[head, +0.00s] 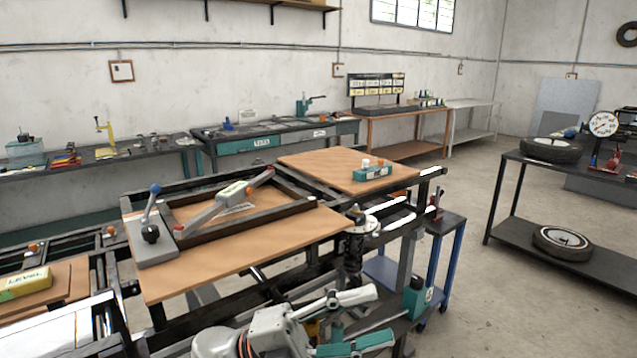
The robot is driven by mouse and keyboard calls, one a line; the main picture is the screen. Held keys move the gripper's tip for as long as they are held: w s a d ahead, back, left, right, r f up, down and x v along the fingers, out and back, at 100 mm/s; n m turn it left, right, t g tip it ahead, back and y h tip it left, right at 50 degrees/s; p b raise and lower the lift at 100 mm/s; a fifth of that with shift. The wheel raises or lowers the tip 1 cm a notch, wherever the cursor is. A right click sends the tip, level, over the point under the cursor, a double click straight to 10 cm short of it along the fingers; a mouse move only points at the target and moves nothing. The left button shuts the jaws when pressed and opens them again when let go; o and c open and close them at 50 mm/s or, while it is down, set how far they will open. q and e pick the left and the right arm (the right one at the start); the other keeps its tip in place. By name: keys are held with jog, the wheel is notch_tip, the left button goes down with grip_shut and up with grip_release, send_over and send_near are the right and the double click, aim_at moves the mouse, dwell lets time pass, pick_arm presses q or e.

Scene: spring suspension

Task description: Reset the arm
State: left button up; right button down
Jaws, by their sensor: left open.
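A grey arm (222,207) with red ends and a pale label lies slanted across a dark rectangular frame (260,222) on the brown board. Left of it, a grey block (152,250) carries a blue-knobbed lever (151,201) and a black knob (150,233). The lever leans a little to the right. My left gripper (381,315) is at the bottom middle, in front of the bench and apart from the grey arm. Its jaws are open, with nothing visible between them. My right gripper is out of view.
A dark upright spring unit (354,245) stands at the bench's right edge, just behind my left gripper. A teal block (372,173) sits on the rear board. A blue-legged cart (446,262) stands to the right. Open floor (500,305) lies before the tyre rack.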

pick_arm(q)
jog(key=w+a+f+n+t+y, duration=0.3)
jog(key=a+f+n+t+y, duration=0.35)
jog(key=f+n+t, duration=0.45)
jog(key=w+a+f+n+t+y, duration=0.5)
jog(key=a+f+n, duration=0.35)
jog(key=n, duration=0.35)
jog(key=s+a+f+n+g+y, duration=0.2)
jog(key=s+a+f+n+y, duration=0.2)
jog(key=s+f, duration=0.5)
jog(key=s+a+f+n+g+y, duration=0.2)
jog(key=s+a+f, duration=0.7)
jog(key=f, duration=0.7)
jog(key=shift+s+n+g+y, duration=0.3)
jog(key=shift+n+g+y, duration=0.1)
jog(key=shift+n+y, duration=0.65)
